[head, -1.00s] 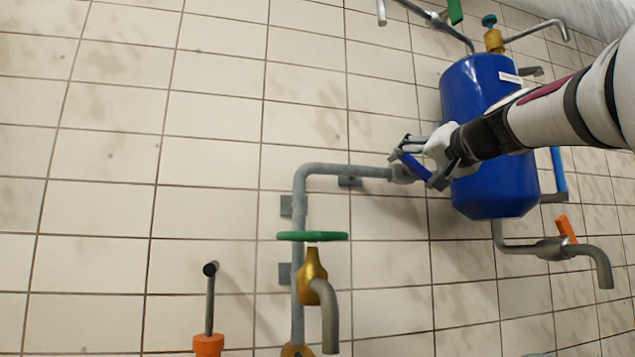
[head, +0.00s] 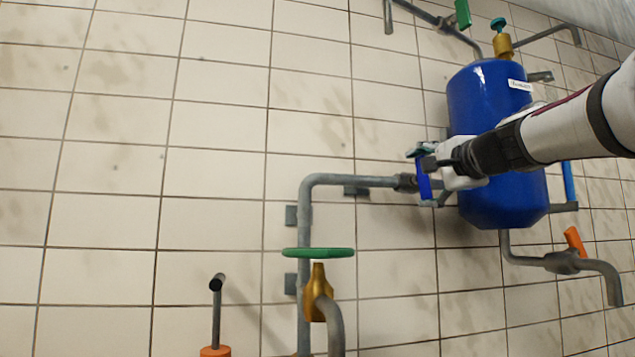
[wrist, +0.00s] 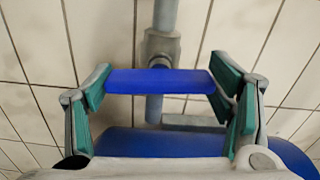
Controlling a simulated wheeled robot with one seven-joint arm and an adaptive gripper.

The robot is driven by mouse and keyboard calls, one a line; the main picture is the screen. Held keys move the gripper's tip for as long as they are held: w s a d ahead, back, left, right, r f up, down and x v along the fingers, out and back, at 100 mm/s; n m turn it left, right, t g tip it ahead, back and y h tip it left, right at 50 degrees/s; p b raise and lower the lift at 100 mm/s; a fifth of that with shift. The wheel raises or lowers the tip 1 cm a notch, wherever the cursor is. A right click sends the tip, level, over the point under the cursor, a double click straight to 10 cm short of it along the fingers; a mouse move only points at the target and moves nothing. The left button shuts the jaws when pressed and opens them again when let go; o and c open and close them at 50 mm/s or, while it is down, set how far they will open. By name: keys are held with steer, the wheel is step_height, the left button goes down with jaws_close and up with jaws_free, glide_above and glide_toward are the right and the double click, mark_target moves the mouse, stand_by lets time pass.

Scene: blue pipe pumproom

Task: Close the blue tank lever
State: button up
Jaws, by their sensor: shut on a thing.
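The blue lever (head: 423,177) sits on a grey valve where the pipe meets the left side of the blue tank (head: 483,100). In the head view it stands nearly upright, crosswise to the horizontal pipe. In the wrist view the lever (wrist: 160,81) lies level across the picture, over the grey valve body (wrist: 162,47). My gripper (head: 428,174) is shut on the lever. In the wrist view its green-padded fingers (wrist: 160,88) press on the two ends. My gripper and arm hide part of the valve and the tank's middle.
A grey pipe (head: 350,180) runs along the tiled wall to the valve. A green handwheel (head: 318,253) on a brass tap stands lower left. An orange-handled valve (head: 573,240) is below the tank. The wall at upper left is clear.

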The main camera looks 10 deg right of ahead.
steer(key=shift+m, duration=0.4)
steer(key=o, duration=1.2)
steer(key=shift+c, duration=0.2)
steer(key=s, duration=1.2)
